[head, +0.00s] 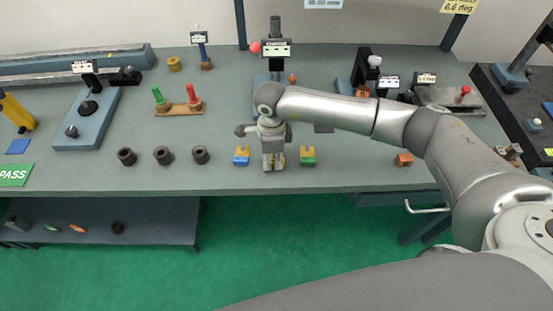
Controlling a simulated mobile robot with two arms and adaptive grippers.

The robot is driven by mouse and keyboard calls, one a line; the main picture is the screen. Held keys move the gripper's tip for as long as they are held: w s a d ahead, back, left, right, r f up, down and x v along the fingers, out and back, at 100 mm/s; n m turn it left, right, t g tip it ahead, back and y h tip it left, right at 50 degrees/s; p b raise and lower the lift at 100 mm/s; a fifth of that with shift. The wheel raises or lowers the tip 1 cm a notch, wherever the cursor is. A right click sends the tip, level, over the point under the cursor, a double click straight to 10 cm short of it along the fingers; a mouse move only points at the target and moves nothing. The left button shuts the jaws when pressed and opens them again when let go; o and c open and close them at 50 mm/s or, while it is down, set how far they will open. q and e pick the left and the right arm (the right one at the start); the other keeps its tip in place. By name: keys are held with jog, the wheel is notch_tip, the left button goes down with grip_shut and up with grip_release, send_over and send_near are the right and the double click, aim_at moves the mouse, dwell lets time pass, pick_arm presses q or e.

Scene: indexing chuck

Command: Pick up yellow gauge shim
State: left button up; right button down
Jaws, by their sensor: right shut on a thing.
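My right gripper (273,164) points down at the front middle of the bench, between a blue block with a yellow top (241,156) and a green block with a yellow top (307,156). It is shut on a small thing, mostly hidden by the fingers. A sliver of yellow (281,160) shows at the fingers, which fits the yellow gauge shim, but its shape is not clear. I cannot tell whether it touches the bench. My left gripper is not in view.
Three dark bushings (163,156) stand left of the blue block. Behind them is a wooden stand with green and red pegs (180,108). An orange block (403,160) lies to the right. The bench top (350,178) is clear along the front right of the green block.

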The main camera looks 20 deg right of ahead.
aim_at(272, 160)
jog(key=shift+r, duration=0.4)
notch_tip(272, 160, up, 2)
jog(key=shift+r+b, duration=0.15)
jog(key=shift+b, duration=0.35)
jog(key=s+a+r+b, duration=0.5)
jog(key=s+a+r, duration=0.2)
jog(key=s+r, duration=0.4)
jog(key=s+d+f+n, duration=0.1)
jog(key=d+n, duration=0.5)
jog(key=n, duration=0.4)
jog(key=s+d+f+n, duration=0.1)
jog(key=d+f+n, duration=0.1)
jog(key=d+n, duration=0.4)
jog(key=n, duration=0.4)
jog(key=shift+s+d+f, duration=0.2)
jog(key=shift+s+f, duration=0.1)
